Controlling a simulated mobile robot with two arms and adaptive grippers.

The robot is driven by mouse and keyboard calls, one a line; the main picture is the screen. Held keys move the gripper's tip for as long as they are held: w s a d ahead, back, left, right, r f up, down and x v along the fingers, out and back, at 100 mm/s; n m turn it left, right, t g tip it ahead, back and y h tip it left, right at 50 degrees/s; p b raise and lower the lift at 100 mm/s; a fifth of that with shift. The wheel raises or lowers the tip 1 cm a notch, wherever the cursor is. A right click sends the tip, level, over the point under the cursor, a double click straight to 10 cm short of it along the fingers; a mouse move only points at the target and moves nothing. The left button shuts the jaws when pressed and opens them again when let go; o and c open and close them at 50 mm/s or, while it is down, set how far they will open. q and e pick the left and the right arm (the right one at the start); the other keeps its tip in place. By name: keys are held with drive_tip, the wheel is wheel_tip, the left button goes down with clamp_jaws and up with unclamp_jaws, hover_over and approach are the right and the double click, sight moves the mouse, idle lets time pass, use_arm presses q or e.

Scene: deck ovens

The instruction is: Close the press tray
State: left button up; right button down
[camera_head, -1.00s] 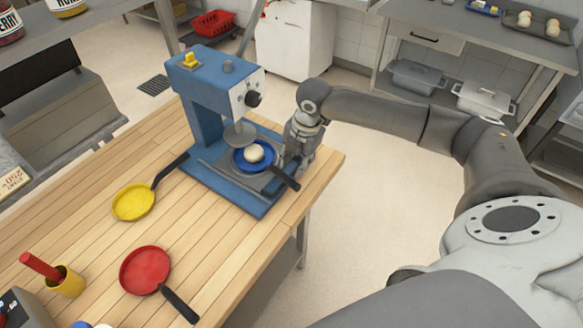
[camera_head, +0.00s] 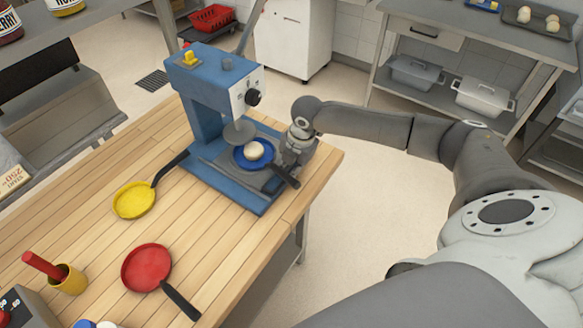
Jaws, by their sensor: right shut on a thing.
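The blue press (camera_head: 205,100) stands on the wooden table, with a round metal press plate (camera_head: 239,133) under its head. Its grey tray (camera_head: 225,168) lies on the blue base, below the plate. A blue pan (camera_head: 240,163) with a ball of dough (camera_head: 254,151) in it sits on the tray, its black handle pointing to the lower right. My right gripper (camera_head: 287,163) is at the right edge of the tray, beside the pan, and is shut; its fingertips and what they grip are mostly hidden. My left gripper is not in view.
A yellow pan (camera_head: 133,201) and a red pan (camera_head: 146,267) lie on the table (camera_head: 200,237) left of and in front of the press. A yellow cup (camera_head: 70,280) with a red-handled tool stands at the lower left. The table's right edge is close to the press.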

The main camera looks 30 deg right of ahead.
sight(278, 161)
drive_tip(key=w, duration=0.1)
drive_tip(key=w+a, duration=0.1)
drive_tip(key=w, duration=0.2)
drive_tip(key=shift+a+b, duration=0.3)
drive_tip(key=shift+a, duration=0.05)
drive_tip(key=shift+r, duration=0.15)
drive_tip(key=c, duration=1.5)
unclamp_jaws()
drive_tip(key=shift+w+a, duration=0.1)
drive_tip(key=shift+w, duration=0.05)
drive_tip(key=shift+r, duration=0.1)
drive_tip(key=r, duration=0.3)
drive_tip(key=s+r, duration=0.1)
drive_tip(key=r, duration=0.3)
drive_tip(key=s+d+r, duration=0.1)
drive_tip(key=r, duration=0.3)
drive_tip(key=shift+r, duration=0.2)
